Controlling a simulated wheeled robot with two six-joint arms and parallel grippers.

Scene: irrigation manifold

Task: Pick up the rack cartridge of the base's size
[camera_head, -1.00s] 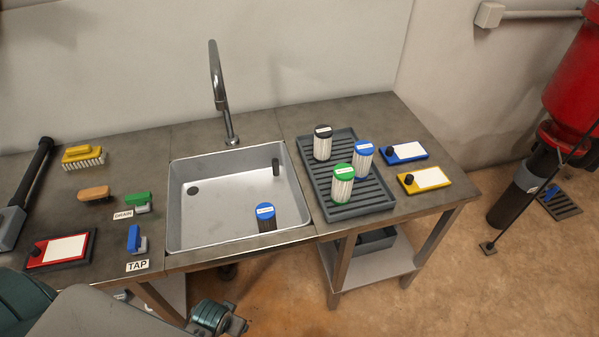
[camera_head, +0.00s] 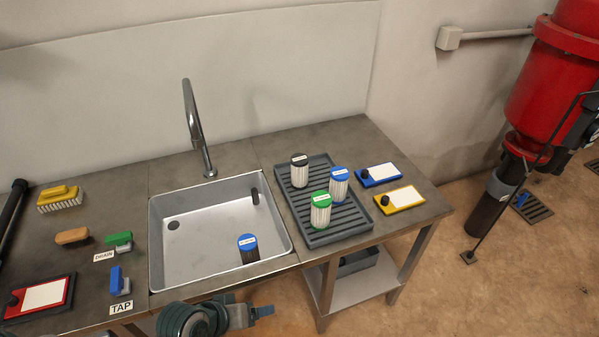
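A grey ribbed rack tray (camera_head: 345,232) stands on the counter right of the sink. It holds three white pleated cartridges: one with a black cap (camera_head: 300,172), one with a blue cap (camera_head: 339,184) and one with a green cap (camera_head: 320,209). Another blue-capped cartridge (camera_head: 248,248), with a dark body, stands in the sink near its front right corner. Cap labels are too small to read. Part of my arm shows at the bottom centre, below the sink's front edge; which arm it is I cannot tell. No gripper fingers are clearly seen. No cartridge is held.
The sink (camera_head: 205,263) has a tall tap (camera_head: 195,130). Left of it lie a yellow brush (camera_head: 60,199), a green drain handle (camera_head: 118,240), a blue tap handle (camera_head: 117,280) and a red board (camera_head: 40,297). Blue (camera_head: 379,174) and yellow (camera_head: 401,200) boards lie right. A red tank (camera_head: 550,85) stands beyond.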

